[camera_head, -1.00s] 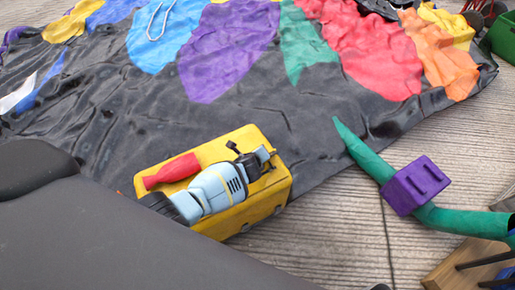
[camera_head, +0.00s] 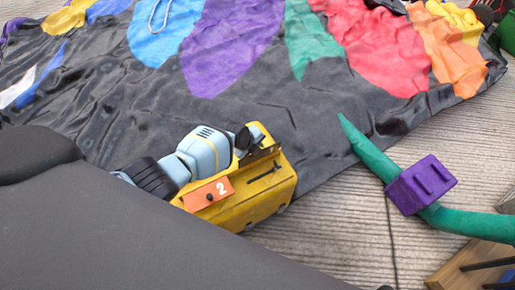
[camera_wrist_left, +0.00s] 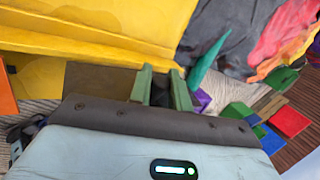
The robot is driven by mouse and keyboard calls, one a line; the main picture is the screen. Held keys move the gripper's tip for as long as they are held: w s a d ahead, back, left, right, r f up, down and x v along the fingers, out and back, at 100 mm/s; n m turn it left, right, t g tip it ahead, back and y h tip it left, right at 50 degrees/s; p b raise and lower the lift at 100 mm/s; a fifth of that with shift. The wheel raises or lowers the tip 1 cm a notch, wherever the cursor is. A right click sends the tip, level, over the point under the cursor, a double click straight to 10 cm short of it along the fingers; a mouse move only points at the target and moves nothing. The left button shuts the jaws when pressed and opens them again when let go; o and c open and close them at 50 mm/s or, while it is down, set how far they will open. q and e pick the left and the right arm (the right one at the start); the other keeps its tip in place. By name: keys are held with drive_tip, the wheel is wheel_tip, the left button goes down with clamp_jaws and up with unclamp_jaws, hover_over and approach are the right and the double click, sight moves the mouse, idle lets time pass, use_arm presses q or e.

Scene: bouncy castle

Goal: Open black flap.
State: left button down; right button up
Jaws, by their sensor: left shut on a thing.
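My left gripper (camera_head: 246,138) reaches over the yellow box (camera_head: 258,198) from the left, with its fingers at the box's upper edge. The left wrist view shows its green fingers (camera_wrist_left: 163,88) close together, with something dark between them. A dark brown panel (camera_wrist_left: 98,80) lies beside the fingers, under a yellow ledge (camera_wrist_left: 80,45); it may be the black flap, but I cannot tell for sure. In the head view the box shows a dark slot (camera_head: 262,168) and an orange plate (camera_head: 208,193) marked 2. My right gripper is not in view.
A large black sheet (camera_head: 250,115) with coloured patches lies flat behind the box. A green tube (camera_head: 372,157) with a purple block (camera_head: 420,185) lies to the right. Bare wooden floor (camera_head: 330,235) is free in front of the box.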

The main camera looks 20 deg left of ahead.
use_arm(q)
drive_tip(key=b, duration=0.1)
drive_tip(key=f+g+h+b, duration=0.1)
drive_tip(key=b, duration=0.1)
drive_tip(key=shift+w+a, duration=0.25)
drive_tip(key=shift+a, duration=0.1)
drive_tip(key=b, duration=0.1)
drive_tip(key=h+b, duration=0.1)
drive_tip(key=b, duration=0.1)
drive_tip(key=shift+w+a+n+g, duration=0.2)
drive_tip(key=shift+a+n+g, duration=0.05)
drive_tip(key=shift+n+g, duration=0.15)
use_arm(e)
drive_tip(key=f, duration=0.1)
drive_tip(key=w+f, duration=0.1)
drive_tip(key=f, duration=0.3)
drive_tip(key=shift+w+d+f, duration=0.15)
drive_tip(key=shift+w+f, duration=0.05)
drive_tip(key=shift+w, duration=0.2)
use_arm(q)
drive_tip(key=shift+r, duration=0.1)
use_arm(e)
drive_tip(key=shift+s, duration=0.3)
use_arm(q)
drive_tip(key=c, duration=1.3)
unclamp_jaws()
drive_tip(key=shift+c, duration=0.2)
drive_tip(key=shift+r, duration=0.15)
